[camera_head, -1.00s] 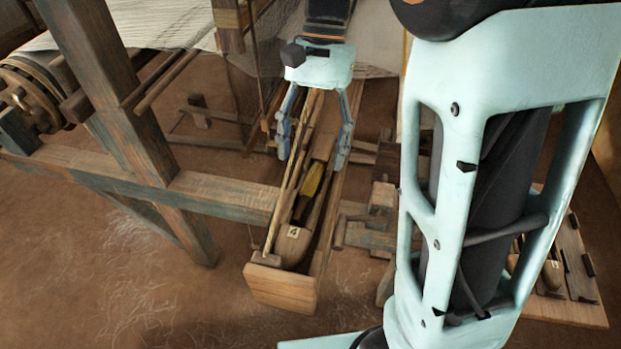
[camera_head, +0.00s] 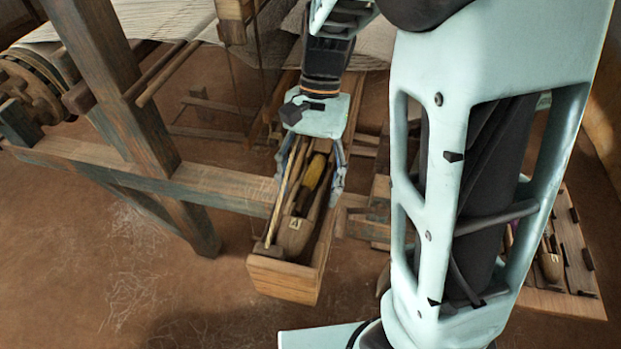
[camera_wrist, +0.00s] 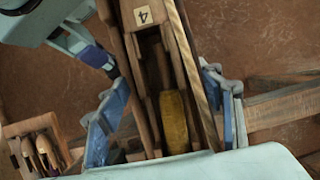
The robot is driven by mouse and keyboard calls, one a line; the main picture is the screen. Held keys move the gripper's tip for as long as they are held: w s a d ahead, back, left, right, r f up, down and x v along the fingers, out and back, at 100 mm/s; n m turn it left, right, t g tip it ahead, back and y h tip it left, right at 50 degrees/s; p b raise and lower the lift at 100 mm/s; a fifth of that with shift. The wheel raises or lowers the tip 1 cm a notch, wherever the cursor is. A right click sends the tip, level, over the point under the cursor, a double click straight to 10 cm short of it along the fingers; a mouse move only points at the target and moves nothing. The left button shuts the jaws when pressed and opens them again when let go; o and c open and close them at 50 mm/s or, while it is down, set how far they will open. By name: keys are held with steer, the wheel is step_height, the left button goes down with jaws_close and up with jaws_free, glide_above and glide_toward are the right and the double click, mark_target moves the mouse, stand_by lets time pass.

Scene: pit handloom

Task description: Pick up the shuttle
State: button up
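The shuttle (camera_head: 293,236) is a wooden boat shape with a "4" label and a yellow bobbin (camera_head: 313,172). It lies in a narrow open wooden shuttle box (camera_head: 284,278). The shuttle also shows in the wrist view (camera_wrist: 149,18), with its yellow bobbin (camera_wrist: 174,122) near the palm. My gripper (camera_head: 311,180) is open, pointing down over the box, its fingers apart on either side of the shuttle. In the wrist view my gripper (camera_wrist: 166,118) has nothing pinched between the fingers. Whether the fingertips are inside or outside the box walls is hard to tell.
A thin light rod (camera_head: 285,190) runs along the box's left side. The loom's beam (camera_head: 215,188) and post (camera_head: 108,85) stand left. A wooden tray with other shuttles (camera_head: 565,270) lies at right, partly behind my arm. Bare floor is at lower left.

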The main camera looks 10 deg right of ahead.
steer(key=c, duration=1.4)
steer(key=shift+r, duration=0.1)
